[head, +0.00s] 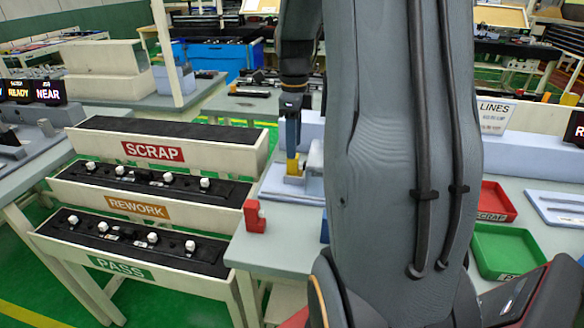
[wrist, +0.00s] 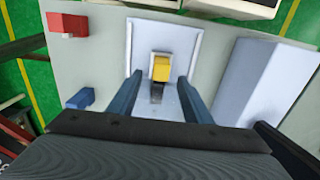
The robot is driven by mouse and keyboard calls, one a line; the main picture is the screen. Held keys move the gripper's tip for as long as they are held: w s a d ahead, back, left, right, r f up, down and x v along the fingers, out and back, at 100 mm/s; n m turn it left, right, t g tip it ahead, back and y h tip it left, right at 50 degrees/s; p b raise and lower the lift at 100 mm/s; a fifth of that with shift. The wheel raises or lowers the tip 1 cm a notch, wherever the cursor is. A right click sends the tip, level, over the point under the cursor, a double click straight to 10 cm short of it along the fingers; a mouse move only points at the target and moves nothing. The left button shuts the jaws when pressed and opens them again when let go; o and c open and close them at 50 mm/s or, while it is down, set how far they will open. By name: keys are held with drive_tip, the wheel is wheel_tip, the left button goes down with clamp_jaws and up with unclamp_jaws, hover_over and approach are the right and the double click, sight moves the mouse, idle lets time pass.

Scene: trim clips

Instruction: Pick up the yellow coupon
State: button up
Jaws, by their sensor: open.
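The yellow coupon (wrist: 161,68) stands on a pale fixture plate (wrist: 143,45) on the grey table in the wrist view. It also shows in the head view (head: 293,166), below my gripper. My gripper (wrist: 160,84) is open, with one blue finger on each side of the line to the coupon. In the wrist view the fingers reach toward it with gaps on both sides, and I see no contact. In the head view my gripper (head: 291,150) points down at the coupon. My own arm covers the middle of the head view and hides part of the fixture.
A red block (head: 255,217) sits at the table's left edge, and a small blue block (wrist: 80,99) lies nearer. A long pale block (wrist: 252,82) is right of the fixture. Red (head: 492,203) and green (head: 508,250) trays lie right. SCRAP, REWORK and PASS racks (head: 152,152) stand left.

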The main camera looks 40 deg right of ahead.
sight(293, 166)
drive_tip(key=shift+f+p, duration=1.05)
drive_tip(key=shift+f, duration=2)
drive_tip(key=shift+c, duration=0.4)
clamp_jaws()
